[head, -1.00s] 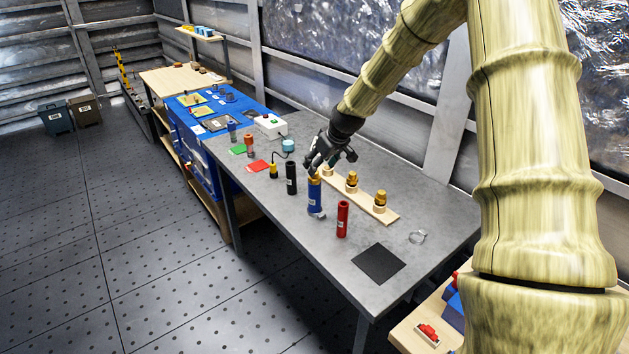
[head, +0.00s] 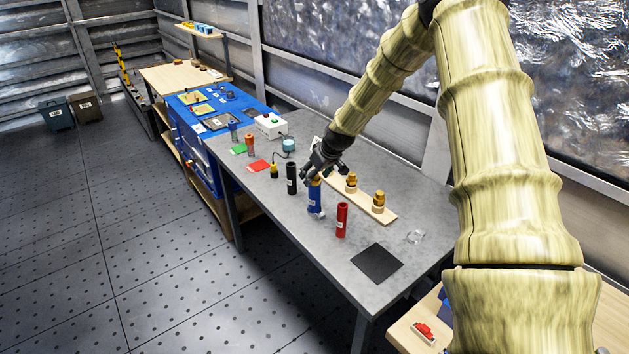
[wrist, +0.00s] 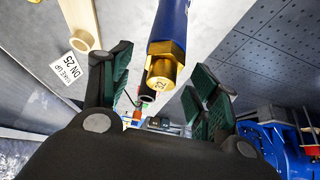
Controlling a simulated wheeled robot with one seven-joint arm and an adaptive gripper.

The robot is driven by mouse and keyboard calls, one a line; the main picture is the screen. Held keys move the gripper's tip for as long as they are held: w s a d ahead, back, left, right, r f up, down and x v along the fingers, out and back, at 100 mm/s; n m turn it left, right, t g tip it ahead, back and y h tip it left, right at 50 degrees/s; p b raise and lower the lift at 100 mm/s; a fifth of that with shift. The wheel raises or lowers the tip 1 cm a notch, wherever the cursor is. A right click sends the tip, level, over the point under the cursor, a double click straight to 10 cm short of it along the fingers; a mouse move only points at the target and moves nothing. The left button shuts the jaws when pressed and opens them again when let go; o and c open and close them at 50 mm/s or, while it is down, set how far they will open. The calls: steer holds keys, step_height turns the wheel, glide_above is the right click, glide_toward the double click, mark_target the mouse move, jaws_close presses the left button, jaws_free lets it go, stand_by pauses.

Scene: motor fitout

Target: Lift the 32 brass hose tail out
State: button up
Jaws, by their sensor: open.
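The 32 brass hose tail (wrist: 162,76) sits in the end of the blue hose (wrist: 170,22), its face marked 32. In the head view the blue hose (head: 314,198) stands upright on the grey bench, and my gripper covers most of the brass at its top. My gripper (wrist: 160,95) is open in the wrist view, with one finger on each side of the brass end and a visible gap to each. In the head view my gripper (head: 318,172) is at the top of the blue hose.
A red hose (head: 342,220) and a black hose (head: 292,178) stand close by.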

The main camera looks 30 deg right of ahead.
steer(key=shift+w+f, duration=0.1)
steer(key=shift+f, duration=0.15)
steer(key=c, duration=1.2)
steer(key=shift+r, duration=0.2)
steer(key=shift+w+r+b, duration=0.1)
steer(key=shift+r+b, duration=0.35)
steer(key=shift+r, duration=0.2)
steer(key=shift+r+b, duration=1.5)
steer(key=shift+r, duration=2.75)
